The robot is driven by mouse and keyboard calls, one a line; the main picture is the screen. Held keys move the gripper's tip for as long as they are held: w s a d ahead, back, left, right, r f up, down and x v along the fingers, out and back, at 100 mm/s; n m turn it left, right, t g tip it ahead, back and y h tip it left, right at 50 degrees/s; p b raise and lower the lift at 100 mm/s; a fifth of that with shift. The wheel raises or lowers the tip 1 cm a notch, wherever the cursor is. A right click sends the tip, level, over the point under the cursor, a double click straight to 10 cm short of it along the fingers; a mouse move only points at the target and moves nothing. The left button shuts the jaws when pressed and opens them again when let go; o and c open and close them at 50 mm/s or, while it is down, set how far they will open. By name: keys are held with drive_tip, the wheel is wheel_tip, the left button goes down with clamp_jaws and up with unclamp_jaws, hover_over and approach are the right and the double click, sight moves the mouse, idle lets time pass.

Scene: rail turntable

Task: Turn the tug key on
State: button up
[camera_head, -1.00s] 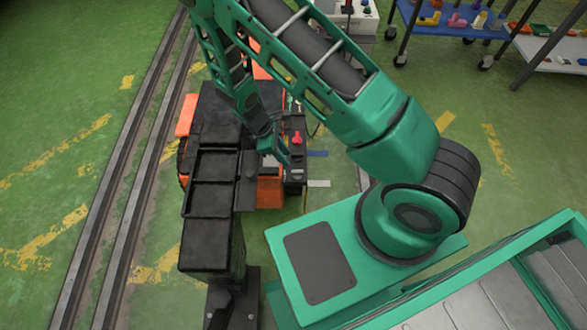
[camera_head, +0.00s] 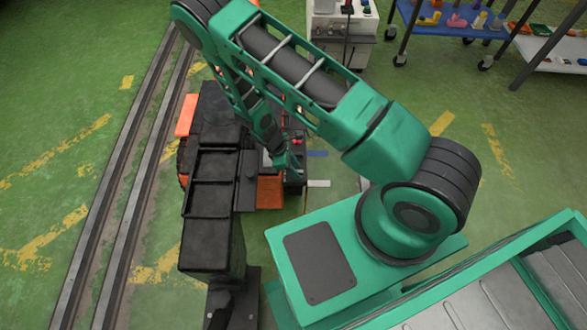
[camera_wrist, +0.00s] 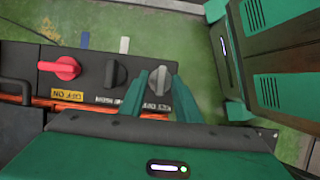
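The tug key (camera_wrist: 158,79) is a grey key-shaped knob at the right end of the black control panel (camera_wrist: 92,88) in the wrist view. A partly covered label by it reads "KEY OFF". My gripper (camera_wrist: 158,92) is open, with one green finger on each side of the key. A gap seems to show between the key and each finger; contact cannot be told. In the head view my gripper (camera_head: 288,163) is over the panel at the tug's right side, and the key is hidden behind it.
Left of the key on the panel are a black knob (camera_wrist: 115,73) and a red switch (camera_wrist: 60,68) labelled "OFF ON". The black and orange tug (camera_head: 222,110) stands beside rails (camera_head: 130,165). A white cabinet (camera_head: 342,40) and blue-topped cart (camera_head: 450,18) stand behind.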

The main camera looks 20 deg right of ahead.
clamp_jaws()
drive_tip(key=shift+w, duration=0.1)
